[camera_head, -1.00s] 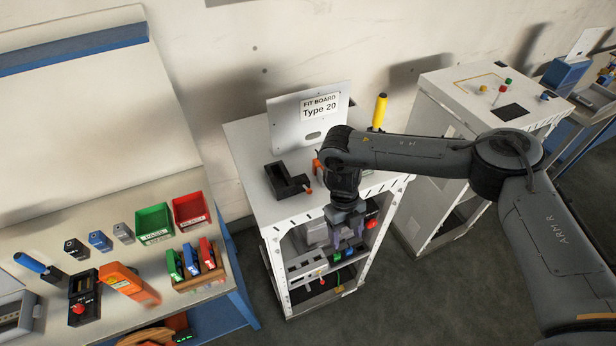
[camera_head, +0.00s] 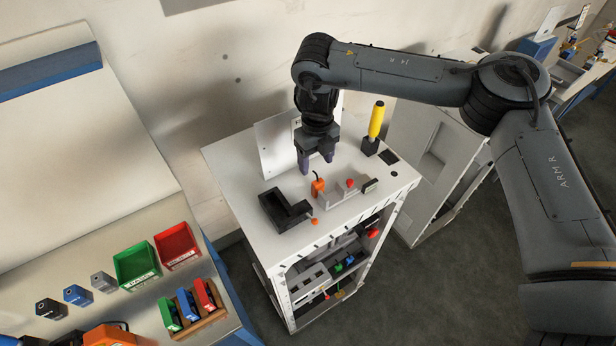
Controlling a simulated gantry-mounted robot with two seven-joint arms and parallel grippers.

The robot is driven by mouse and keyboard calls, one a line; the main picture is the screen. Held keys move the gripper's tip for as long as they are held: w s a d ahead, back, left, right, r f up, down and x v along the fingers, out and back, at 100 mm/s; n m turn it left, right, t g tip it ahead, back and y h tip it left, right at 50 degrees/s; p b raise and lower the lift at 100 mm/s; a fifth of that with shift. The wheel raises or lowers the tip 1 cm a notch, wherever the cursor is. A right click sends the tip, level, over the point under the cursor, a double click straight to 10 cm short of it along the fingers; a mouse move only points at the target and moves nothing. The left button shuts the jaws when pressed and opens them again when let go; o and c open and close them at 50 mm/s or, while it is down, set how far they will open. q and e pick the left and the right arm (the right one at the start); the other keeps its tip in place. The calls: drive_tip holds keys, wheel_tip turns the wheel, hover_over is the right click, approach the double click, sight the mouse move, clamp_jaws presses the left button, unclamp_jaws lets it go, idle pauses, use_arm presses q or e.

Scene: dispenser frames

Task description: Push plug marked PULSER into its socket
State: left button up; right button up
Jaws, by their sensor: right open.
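My right gripper (camera_head: 316,166) points down above the top of the white cabinet (camera_head: 240,180), its fingers apart with nothing between them. An orange plug-like piece (camera_head: 318,187) stands on the cabinet top just below the fingers, apart from them. A grey fixture (camera_head: 337,197) with a red knob lies next to it. Several small coloured pieces, blue and green among them (camera_head: 339,267), sit inside the open front of the cabinet. No PULSER marking is readable, so I cannot tell which piece is the plug or its socket. My left gripper is out of view.
A black clamp-like block (camera_head: 282,212) and a yellow-handled tool (camera_head: 376,120) stand on the cabinet top. A board (camera_head: 272,142) stands behind, partly hidden by my arm. Green (camera_head: 136,264) and red (camera_head: 176,246) bins stand on the left bench.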

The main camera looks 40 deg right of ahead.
sight(317, 181)
drive_tip(key=f, duration=0.4)
drive_tip(key=shift+s+f+b, duration=0.2)
drive_tip(key=shift+f+b, duration=0.1)
drive_tip(key=shift+f, duration=0.45)
drive_tip(key=shift+d+f+p, duration=0.1)
drive_tip(key=shift+f+p, duration=0.2)
drive_tip(key=shift+f, duration=0.1)
wheel_tip(317, 181, down, 3)
drive_tip(key=shift+d+f+p, duration=0.1)
drive_tip(key=shift+p, duration=0.6)
drive_tip(key=shift+f, duration=0.6)
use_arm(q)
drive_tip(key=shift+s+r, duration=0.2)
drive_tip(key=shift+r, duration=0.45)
use_arm(e)
drive_tip(key=shift+c, duration=0.3)
